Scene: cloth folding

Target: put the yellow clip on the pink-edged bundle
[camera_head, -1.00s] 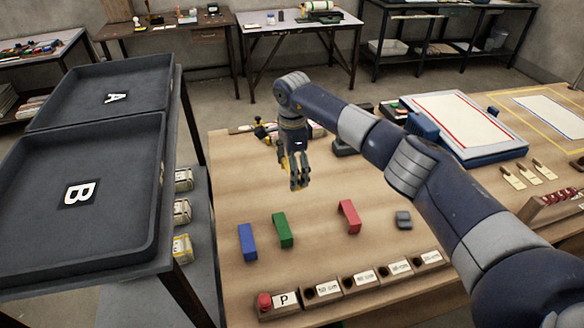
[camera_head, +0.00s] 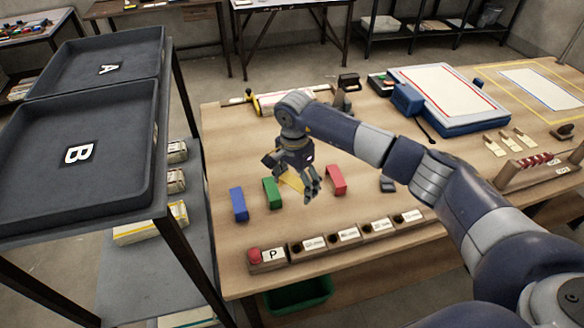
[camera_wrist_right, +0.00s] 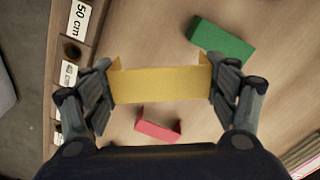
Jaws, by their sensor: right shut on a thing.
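The yellow clip (camera_wrist_right: 161,84) is a short yellow channel-shaped piece. It spans the gap between the fingers of my right gripper (camera_head: 296,190) and is held above the table. In the head view only a bit of the yellow clip (camera_head: 291,181) shows, the rest being behind the fingers. A cream bundle with a pinkish-red edge (camera_head: 266,104) lies at the back left of the table, partly hidden by my right arm. A striped, pink-edged corner (camera_wrist_right: 308,158) shows at the lower right of the wrist view. My left gripper is not in view.
A blue clip (camera_head: 239,204), a green clip (camera_head: 271,192) and a red clip (camera_head: 337,180) stand close around my right gripper. A row of labelled wooden blocks (camera_head: 345,237) lines the front edge. Trays A (camera_head: 100,69) and B (camera_head: 78,154) stand at left.

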